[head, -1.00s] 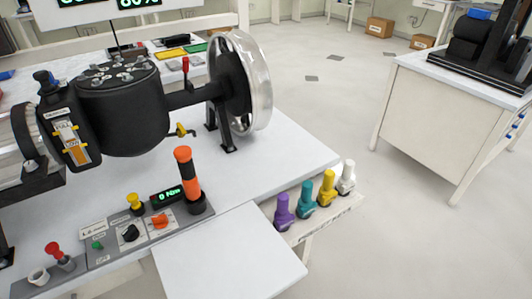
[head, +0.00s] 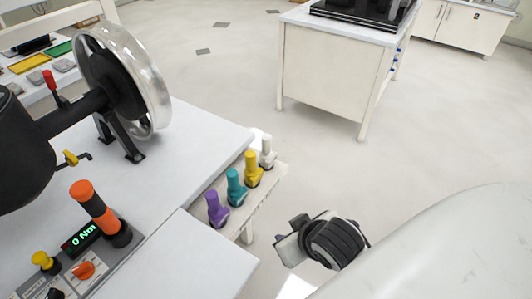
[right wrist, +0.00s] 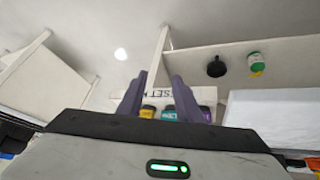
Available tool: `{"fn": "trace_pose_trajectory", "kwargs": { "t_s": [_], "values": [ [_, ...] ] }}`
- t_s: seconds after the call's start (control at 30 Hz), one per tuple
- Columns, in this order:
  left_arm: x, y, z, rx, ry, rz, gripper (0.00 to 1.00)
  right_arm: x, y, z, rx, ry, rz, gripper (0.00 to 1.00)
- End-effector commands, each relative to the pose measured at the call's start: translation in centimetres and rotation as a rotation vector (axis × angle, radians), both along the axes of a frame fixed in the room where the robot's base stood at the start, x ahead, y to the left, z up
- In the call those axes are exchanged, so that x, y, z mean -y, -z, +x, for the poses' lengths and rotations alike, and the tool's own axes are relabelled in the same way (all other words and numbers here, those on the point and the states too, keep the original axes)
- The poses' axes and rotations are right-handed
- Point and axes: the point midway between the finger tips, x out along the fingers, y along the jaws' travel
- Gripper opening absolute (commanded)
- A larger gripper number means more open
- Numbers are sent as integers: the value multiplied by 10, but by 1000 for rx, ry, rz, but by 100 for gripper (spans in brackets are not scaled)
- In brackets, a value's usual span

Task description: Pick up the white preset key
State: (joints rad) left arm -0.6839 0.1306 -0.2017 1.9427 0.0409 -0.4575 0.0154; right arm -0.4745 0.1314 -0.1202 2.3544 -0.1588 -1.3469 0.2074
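The white preset key (head: 267,152) stands upright at the far right end of a row on a pale rack (head: 256,203) beside the bench. The yellow key (head: 252,168), teal key (head: 236,187) and purple key (head: 216,209) stand in the same row. My right gripper (head: 288,246) is in front of and to the right of the rack, apart from the keys. In the right wrist view its two fingers (right wrist: 160,88) are spread with nothing held. The yellow, teal and purple keys show between and behind them; I cannot make out the white key there. My left gripper is not in view.
The bench (head: 170,165) carries a black machine with a clear wheel (head: 143,85) and an orange-black handle (head: 100,212) on a control panel. A white side table (head: 325,75) stands behind. The floor right of the rack is clear.

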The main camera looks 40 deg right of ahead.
Motion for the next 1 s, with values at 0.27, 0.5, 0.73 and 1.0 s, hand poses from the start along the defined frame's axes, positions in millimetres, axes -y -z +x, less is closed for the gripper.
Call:
{"fn": "trace_pose_trajectory", "kwargs": {
  "t_s": [0.27,0.5,0.73,1.0],
  "values": [
    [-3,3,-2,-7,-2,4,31,52,-53,110,406,238,-52,32],
    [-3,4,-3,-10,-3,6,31,68,-87,163,624,286,-43,32],
    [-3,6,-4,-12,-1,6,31,80,-76,194,636,288,-42,32],
    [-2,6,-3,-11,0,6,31,89,-66,214,634,287,-41,32]
  ]
}}
